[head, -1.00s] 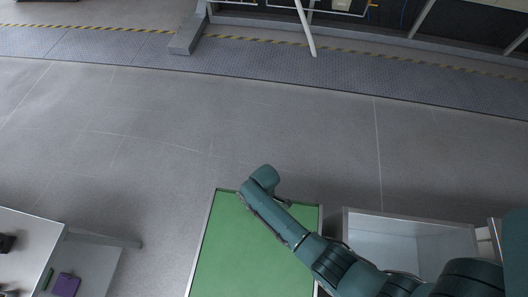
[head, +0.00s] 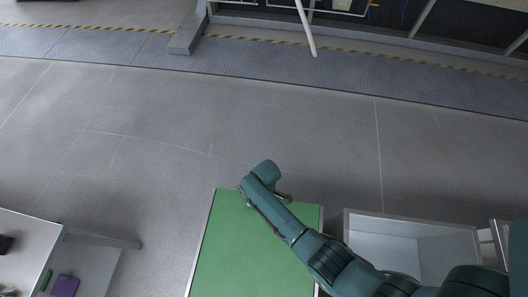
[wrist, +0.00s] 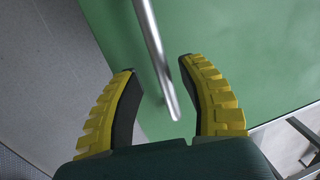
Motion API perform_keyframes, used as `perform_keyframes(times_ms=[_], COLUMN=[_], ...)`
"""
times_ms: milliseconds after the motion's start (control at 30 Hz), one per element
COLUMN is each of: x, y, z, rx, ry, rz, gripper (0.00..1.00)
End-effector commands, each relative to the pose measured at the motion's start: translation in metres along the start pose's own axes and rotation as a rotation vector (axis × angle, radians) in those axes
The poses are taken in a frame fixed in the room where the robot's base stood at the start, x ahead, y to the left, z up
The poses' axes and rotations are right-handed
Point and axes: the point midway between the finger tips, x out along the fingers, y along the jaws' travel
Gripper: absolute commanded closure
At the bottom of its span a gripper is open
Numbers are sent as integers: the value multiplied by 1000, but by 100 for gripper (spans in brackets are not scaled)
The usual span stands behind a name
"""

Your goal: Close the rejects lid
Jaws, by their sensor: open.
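A green panel (head: 235,245) with a pale metal rim lies at the bottom middle of the head view. It also fills much of the wrist view (wrist: 245,60). No label shows, so I cannot tell whether it is the rejects lid. In the wrist view a thin silver bar (wrist: 152,45) runs over the green surface and ends between my fingers. My gripper (wrist: 157,68) has two yellow, dark-lined fingers spread apart, one on each side of the bar, with gaps. In the head view my arm reaches over the panel and its fingers are mostly hidden.
An open, pale, box-like container (head: 410,228) stands right of the green panel, partly behind my arm. A grey table (head: 35,232) with a purple item (head: 65,286) is at lower left. Open floor lies beyond the panel, up to a grated strip with striped edging.

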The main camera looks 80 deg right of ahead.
Motion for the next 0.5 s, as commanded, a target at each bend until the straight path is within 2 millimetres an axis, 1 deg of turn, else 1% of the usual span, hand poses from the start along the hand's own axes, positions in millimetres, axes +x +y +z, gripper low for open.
perform_keyframes(times_ms=[133,233,500], x=[-5,-20,-86], y=[0,1,1], z=[-1,-2,-1], rx=[0,0,1], ry=[2,5,4], rz=[2,3,3], gripper=[59,59,59])
